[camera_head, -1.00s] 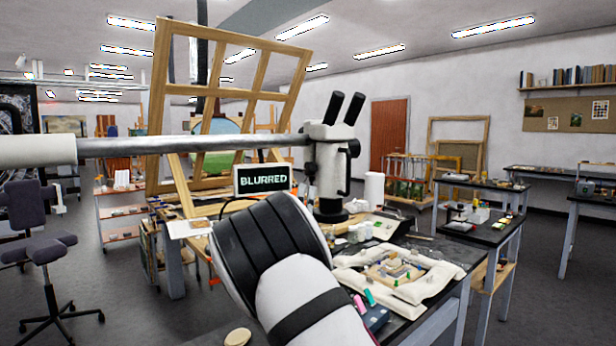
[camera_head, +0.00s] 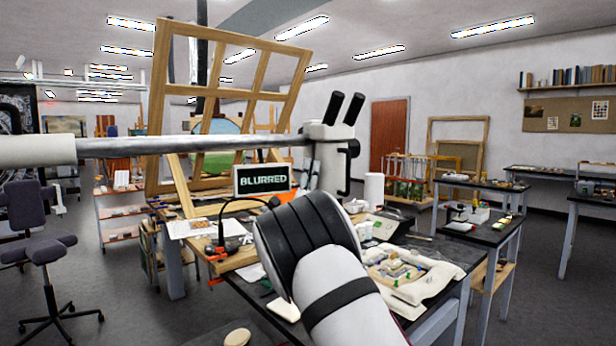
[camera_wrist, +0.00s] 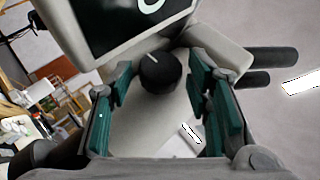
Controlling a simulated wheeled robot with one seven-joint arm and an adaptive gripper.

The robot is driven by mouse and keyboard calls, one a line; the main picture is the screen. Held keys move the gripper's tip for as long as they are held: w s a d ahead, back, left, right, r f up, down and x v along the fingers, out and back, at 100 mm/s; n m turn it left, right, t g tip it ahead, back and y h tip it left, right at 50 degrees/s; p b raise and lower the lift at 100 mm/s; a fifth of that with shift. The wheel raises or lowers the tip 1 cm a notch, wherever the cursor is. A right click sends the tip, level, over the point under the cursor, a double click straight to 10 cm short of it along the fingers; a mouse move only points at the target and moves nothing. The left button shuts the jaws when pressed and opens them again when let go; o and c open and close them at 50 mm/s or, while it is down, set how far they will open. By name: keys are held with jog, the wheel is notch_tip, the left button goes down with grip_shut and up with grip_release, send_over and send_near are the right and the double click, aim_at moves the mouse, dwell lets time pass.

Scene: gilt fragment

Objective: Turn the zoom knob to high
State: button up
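The zoom knob (camera_wrist: 160,73) is a round black knob with a short white mark, on the pale microscope body (camera_wrist: 140,128) in the wrist view. My gripper (camera_wrist: 161,80) is open, with one teal-padded finger on each side of the knob. Gaps show between the pads and the knob, so it is not gripped. The microscope (camera_head: 328,160) hangs on a metal boom in the head view, where my arm hides its lower part. The display (camera_head: 263,180) beside it reads "BLURRED". In the head view my arm hides my fingers and the knob.
A metal boom (camera_head: 190,147) crosses to the microscope. A tilted wooden frame (camera_head: 157,100) stands behind the display. The bench (camera_head: 345,325) holds a pale cushion ring (camera_head: 432,284) around a small piece, plus papers (camera_head: 190,228). A stool (camera_head: 40,245) stands at left.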

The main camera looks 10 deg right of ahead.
jog(key=c, duration=0.7)
jog(key=shift+w+f+h+b, duration=0.1)
jog(key=shift+h+b, duration=0.2)
jog(key=shift+b, duration=0.15)
